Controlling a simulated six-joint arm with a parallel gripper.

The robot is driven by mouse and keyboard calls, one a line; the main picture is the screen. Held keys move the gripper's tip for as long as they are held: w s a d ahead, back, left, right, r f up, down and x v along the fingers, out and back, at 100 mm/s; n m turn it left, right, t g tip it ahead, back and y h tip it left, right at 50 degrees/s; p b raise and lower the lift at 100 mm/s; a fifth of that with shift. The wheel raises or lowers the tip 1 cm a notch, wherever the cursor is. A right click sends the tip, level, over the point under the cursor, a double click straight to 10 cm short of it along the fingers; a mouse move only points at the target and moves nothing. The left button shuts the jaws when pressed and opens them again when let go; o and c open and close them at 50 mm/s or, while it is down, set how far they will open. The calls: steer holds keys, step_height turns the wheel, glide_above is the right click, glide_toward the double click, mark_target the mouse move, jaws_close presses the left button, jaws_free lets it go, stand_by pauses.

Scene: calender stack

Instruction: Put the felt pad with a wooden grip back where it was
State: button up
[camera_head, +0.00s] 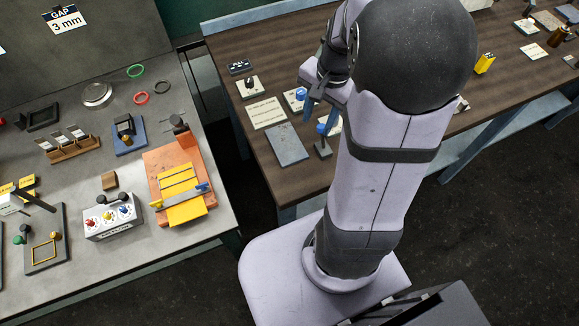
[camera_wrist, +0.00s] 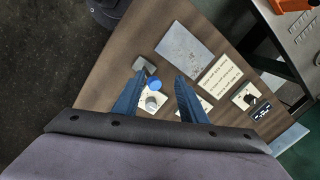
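I cannot pick out the felt pad with a wooden grip for certain. A small brown wooden block (camera_head: 110,180) stands on the left bench behind the white button box, and no felt shows on it. A flat grey plate (camera_head: 287,144) lies on the brown table; it also shows in the wrist view (camera_wrist: 184,50). My gripper (camera_head: 318,108) is over the brown table near this plate. In the wrist view my gripper (camera_wrist: 158,88) has its blue fingers spread apart. A blue knob (camera_wrist: 154,83) shows between them, apparently below, with nothing visibly held.
The brown table (camera_head: 262,60) carries a blue-knobbed stand (camera_head: 322,146), a printed card (camera_head: 266,112) and a switch plate (camera_head: 249,86). The grey left bench (camera_head: 215,215) holds an orange-and-yellow fixture (camera_head: 181,178) and a button box (camera_head: 112,220). A gap separates them.

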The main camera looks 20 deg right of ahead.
steer(key=s+a+f+n+h, duration=0.1)
steer(key=s+a+f+n, duration=0.1)
steer(key=s+a+n, duration=0.6)
steer(key=a+n, duration=0.3)
steer(key=n, duration=0.1)
steer(key=shift+s+a+f+g, duration=0.25)
steer(key=shift+f+g, duration=0.05)
steer(key=shift+g, duration=0.1)
stand_by(0.3)
